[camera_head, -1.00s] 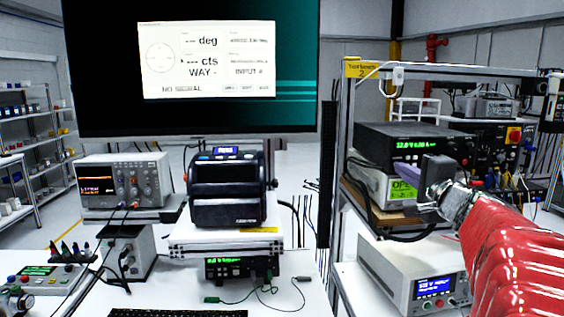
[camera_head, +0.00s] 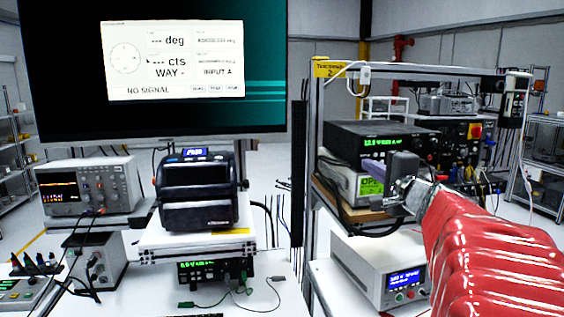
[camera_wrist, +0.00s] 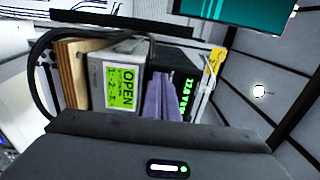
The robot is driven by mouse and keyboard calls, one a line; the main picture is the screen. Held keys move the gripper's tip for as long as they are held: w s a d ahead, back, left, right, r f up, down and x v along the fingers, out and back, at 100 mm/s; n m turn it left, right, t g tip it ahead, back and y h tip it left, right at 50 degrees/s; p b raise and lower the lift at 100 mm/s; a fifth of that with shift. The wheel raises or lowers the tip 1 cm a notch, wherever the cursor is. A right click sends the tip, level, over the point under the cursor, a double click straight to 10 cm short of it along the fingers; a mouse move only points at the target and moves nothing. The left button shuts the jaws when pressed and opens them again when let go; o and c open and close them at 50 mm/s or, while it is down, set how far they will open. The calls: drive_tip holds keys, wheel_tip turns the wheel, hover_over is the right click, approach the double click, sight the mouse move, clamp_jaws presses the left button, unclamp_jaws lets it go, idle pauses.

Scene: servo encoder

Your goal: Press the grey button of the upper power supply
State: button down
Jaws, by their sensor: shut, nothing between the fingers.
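The upper power supply (camera_head: 346,139) is a black box with a green lit display, on top of a stack at the right in the head view. It also shows in the wrist view (camera_wrist: 158,66), tilted, with its display (camera_wrist: 186,92) partly beside my fingers. Its grey button cannot be made out. My gripper (camera_head: 371,172) is shut and empty, in front of the stack and just below the display in the head view. In the wrist view my purple-grey fingers (camera_wrist: 163,98) overlap the supply's front. I cannot tell whether they touch it.
A box with a green OPEN screen (camera_head: 371,187) sits under the black supply. A white power supply (camera_head: 375,265) stands lower down. A frame post (camera_head: 317,130) rises left of the stack. More black instruments (camera_head: 462,140) stand to the right.

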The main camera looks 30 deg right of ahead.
drive_tip(key=shift+s, duration=0.1)
drive_tip(key=shift+v, duration=0.9)
drive_tip(key=shift+s, duration=0.1)
drive_tip(key=v, duration=0.7)
idle(0.7)
drive_tip(key=shift+s+a, duration=0.1)
